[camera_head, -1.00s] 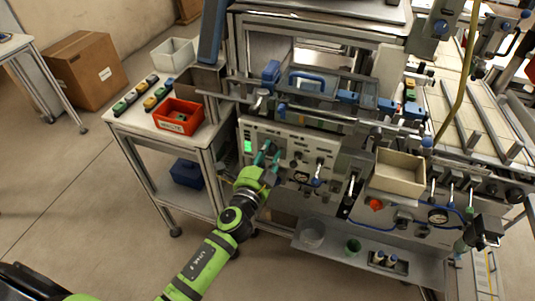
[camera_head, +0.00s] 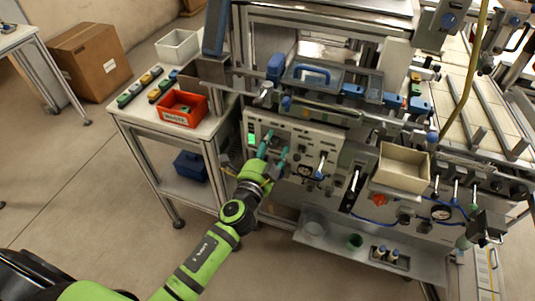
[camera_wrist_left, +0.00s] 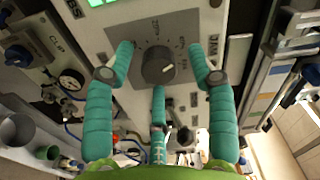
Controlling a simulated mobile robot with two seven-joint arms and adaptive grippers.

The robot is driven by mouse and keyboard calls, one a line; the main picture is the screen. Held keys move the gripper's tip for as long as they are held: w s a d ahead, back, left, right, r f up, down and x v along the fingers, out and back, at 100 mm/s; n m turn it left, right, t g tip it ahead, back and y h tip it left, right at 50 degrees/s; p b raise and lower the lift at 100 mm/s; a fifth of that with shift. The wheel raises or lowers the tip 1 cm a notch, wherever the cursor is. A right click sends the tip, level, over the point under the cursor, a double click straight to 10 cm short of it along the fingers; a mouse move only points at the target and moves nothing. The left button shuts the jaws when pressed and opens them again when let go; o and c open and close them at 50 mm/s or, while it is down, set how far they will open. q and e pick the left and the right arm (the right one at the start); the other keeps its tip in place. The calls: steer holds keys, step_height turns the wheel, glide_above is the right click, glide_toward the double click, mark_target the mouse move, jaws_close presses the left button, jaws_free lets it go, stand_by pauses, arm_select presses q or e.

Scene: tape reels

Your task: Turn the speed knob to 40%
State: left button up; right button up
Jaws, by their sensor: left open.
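The speed knob (camera_wrist_left: 158,66) is a dark round knob with a pale pointer line, on a grey dial plate on the machine's light panel (camera_head: 330,140). In the left wrist view it sits between the teal fingers of my left gripper (camera_wrist_left: 160,75), which are spread open around it. I cannot tell whether any finger touches it. In the head view my left gripper (camera_head: 270,152) is at the left part of the panel and hides the knob. A lit green display (camera_head: 252,139) is just left of the fingers. My right gripper is not in view.
A side table with a red bin (camera_head: 182,108) and a white bin (camera_head: 177,46) stands left of the machine. A beige tray (camera_head: 403,168), levers and an orange-red knob (camera_head: 380,200) are on the right. A shelf with cups (camera_head: 354,242) is below.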

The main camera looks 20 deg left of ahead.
arm_select(q)
steer(key=s, duration=1.1)
steer(key=shift+s+a, duration=0.2)
steer(key=shift+s, duration=0.2)
steer(key=s+f+n+g, duration=0.2)
steer(key=s+f+g, duration=0.1)
steer(key=f, duration=0.7)
steer(key=s+f+n+g, duration=0.2)
steer(key=s+f, duration=0.1)
steer(key=f, duration=0.6)
steer(key=s+f+n+g, duration=0.2)
steer(key=s+f+g, duration=0.1)
steer(key=f, duration=0.7)
steer(key=s+a+f+n+g, duration=0.2)
steer(key=s+f, duration=0.4)
steer(key=s, duration=0.3)
steer(key=s+a+f+n+g, duration=0.2)
steer(key=s+f+g, duration=0.2)
steer(key=s, duration=0.5)
steer(key=s+a+f+n+g, duration=0.1)
steer(key=s+f+n+g, duration=0.1)
steer(key=s+f, duration=0.6)
steer(key=shift+s+a+f+n+g+y, duration=0.3)
steer(key=shift+s+a+f+n+g, duration=0.15)
steer(key=shift+s, duration=0.2)
steer(key=shift+r, duration=0.15)
